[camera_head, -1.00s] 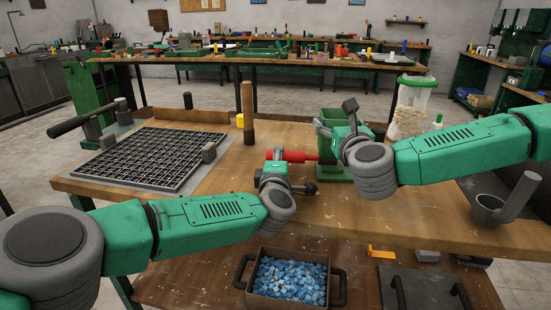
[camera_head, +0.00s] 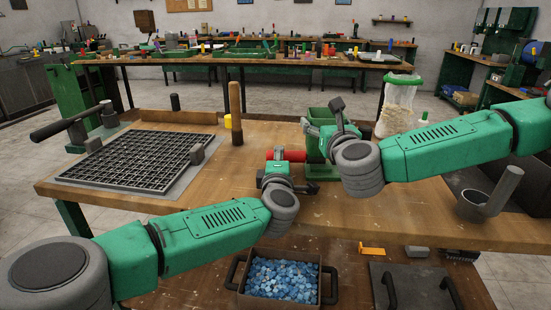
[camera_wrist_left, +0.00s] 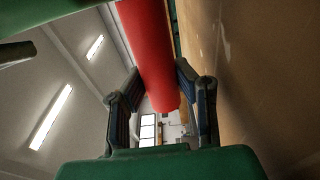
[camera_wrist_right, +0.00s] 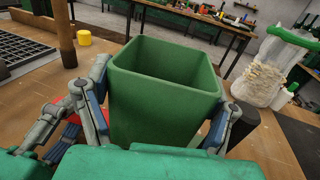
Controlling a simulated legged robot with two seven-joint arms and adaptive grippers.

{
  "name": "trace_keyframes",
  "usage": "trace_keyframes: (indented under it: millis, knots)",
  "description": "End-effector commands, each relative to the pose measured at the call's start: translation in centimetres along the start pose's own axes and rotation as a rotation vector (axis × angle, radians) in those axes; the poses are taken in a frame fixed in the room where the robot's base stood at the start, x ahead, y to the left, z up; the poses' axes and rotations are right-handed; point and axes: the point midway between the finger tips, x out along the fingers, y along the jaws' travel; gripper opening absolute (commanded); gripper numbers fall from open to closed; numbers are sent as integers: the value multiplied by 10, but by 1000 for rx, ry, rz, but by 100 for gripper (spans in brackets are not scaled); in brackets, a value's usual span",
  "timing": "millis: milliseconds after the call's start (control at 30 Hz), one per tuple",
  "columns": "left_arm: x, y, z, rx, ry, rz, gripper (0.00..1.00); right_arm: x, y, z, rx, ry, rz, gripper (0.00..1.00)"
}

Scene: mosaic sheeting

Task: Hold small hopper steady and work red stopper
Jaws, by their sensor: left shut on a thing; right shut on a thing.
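The small green hopper (camera_head: 323,117) stands upright on the wooden bench; in the right wrist view the hopper (camera_wrist_right: 155,90) shows its open square mouth, and the part of its inside in view looks empty. My right gripper (camera_head: 318,138) is shut on the hopper, with one finger at each side in the right wrist view (camera_wrist_right: 165,112). The red stopper (camera_head: 291,154) is a horizontal red cylinder low on the hopper's left side. My left gripper (camera_head: 274,164) is shut on the red stopper, which lies between its fingers in the left wrist view (camera_wrist_left: 150,55).
A dark grid tray (camera_head: 138,158) lies at the left of the bench. A wooden post (camera_head: 235,105) and a yellow piece (camera_head: 227,121) stand behind the stopper. A bag of pale pieces (camera_head: 398,108) is at right. A box of blue tiles (camera_head: 325,287) sits on the lower shelf.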

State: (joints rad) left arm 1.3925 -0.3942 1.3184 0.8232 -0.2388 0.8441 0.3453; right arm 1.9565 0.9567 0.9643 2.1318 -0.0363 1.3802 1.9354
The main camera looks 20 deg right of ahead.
Motion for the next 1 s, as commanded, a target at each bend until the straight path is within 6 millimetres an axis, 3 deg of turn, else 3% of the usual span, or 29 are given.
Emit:
trace_keyframes:
  millis: [33, 167, 200, 267, 667, 1000]
  knots:
    - [0, -1, 1, -1, 1, 0, 0, 0, -3, -8, -5, 15, -6, 35]
    - [0, -1, 3, -1, 3, -1, 0, 0, -3, -8, -5, 15, -6, 35]
    - [0, -1, 3, 0, 4, 0, 27, 0, -3, -8, -5, 15, -6, 35]
    - [0, 0, 3, 2, 3, 1, 48, 0, -3, -8, -5, 15, -6, 35]
    - [-4, -1, 3, 1, 2, -1, 48, 0, -3, -8, -5, 15, -6, 35]
    - [-46, -2, 4, 1, -1, -1, 48, 0, -3, -8, -5, 15, -6, 35]
